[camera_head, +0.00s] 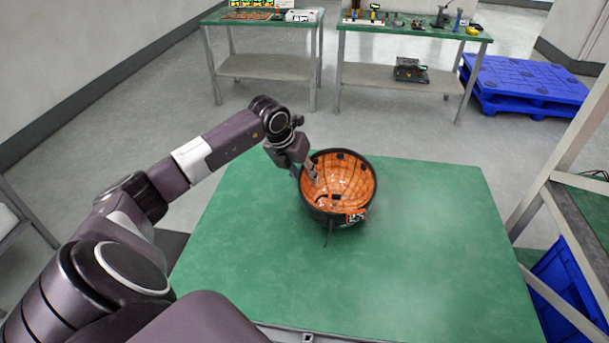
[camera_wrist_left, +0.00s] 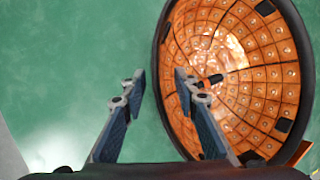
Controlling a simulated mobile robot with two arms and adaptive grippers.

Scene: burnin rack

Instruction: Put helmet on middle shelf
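The helmet (camera_head: 345,182) lies upside down on the green table, its orange padded inside facing up and its dark rim showing. A strap hangs from its near side onto the table. My left gripper (camera_head: 304,177) is at the helmet's left rim. In the left wrist view, the gripper (camera_wrist_left: 159,84) is open, with one finger over the green tabletop and the other over the inside of the helmet (camera_wrist_left: 238,70). The rim runs between the two fingers; contact cannot be told. A rack shelf (camera_head: 592,215) shows partly at the right edge. My right gripper is not in view.
The green table (camera_head: 430,270) is clear around the helmet. A blue bin (camera_head: 560,285) sits low in the rack at right, behind a slanting light post (camera_head: 572,135). Two workbenches with tools and a blue pallet (camera_head: 525,85) stand at the back.

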